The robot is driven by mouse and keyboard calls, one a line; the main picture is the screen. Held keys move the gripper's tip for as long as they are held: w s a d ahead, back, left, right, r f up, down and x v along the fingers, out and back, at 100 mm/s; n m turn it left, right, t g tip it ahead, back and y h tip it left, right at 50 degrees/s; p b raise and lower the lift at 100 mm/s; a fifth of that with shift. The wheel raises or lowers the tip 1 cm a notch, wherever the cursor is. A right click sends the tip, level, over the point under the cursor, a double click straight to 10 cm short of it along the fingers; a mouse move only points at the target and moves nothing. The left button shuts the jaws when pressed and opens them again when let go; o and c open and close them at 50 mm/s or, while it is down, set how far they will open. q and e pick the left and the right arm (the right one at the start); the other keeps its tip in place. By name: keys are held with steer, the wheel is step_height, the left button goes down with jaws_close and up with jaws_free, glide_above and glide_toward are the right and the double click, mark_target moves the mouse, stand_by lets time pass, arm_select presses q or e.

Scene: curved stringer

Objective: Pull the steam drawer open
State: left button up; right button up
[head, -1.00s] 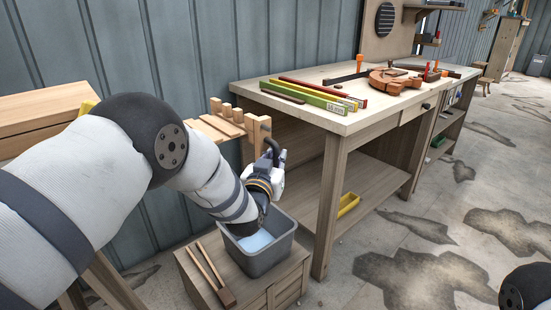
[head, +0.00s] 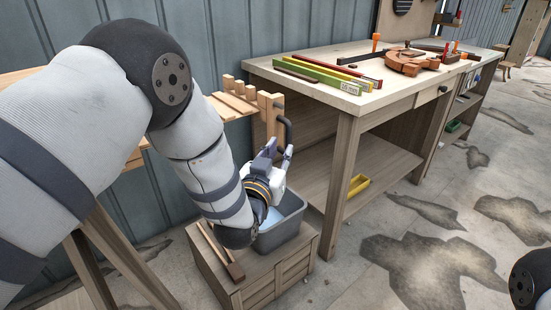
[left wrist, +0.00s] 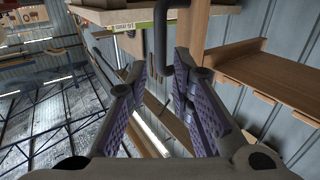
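The steam drawer (head: 236,104) is a wooden slatted tray with pegs, sticking out to the left of the workbench. A dark bent handle (head: 288,128) is on its end board (head: 270,108). My left gripper (head: 282,154) is just below and beside the handle in the head view. In the left wrist view my left gripper (left wrist: 160,68) has its purple-padded fingers spread apart. The dark handle (left wrist: 162,42) shows ahead, in line with the gap between the fingertips. I cannot tell whether a finger touches it. My right gripper is out of view.
A grey bucket (head: 290,222) of bluish liquid stands on a low wooden crate (head: 262,273) under my left gripper. The workbench (head: 350,98), with levels and tools on top, stands close to the right. Concrete floor (head: 350,270) is open at front right.

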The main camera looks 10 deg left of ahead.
arm_select(q)
steer(key=s, duration=0.4)
steer(key=shift+a, duration=0.15)
steer(key=s+a+f+g+p, duration=0.1)
steer(key=s+a+f+g, duration=0.1)
steer(key=s+f+g, duration=0.5)
steer(key=s+a+f+g+p, duration=0.1)
steer(key=s+a+f+g, duration=0.15)
steer(key=s+f, duration=0.9)
steer(key=s+a+f+g, duration=0.1)
steer(key=s+g, duration=0.2)
steer(key=s, duration=0.8)
steer(key=s+a+f+g+p, duration=0.1)
steer(key=s+g, duration=0.3)
steer(key=s, duration=0.7)
steer(key=s+a+f+n+g+y+p, duration=0.1)
steer(key=s+g, duration=0.3)
steer(key=s, duration=0.7)
steer(key=shift+a+f, duration=0.4)
steer(key=shift+a, duration=0.4)
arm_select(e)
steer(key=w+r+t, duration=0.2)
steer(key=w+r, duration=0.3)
arm_select(q)
steer(key=shift+w, duration=0.15)
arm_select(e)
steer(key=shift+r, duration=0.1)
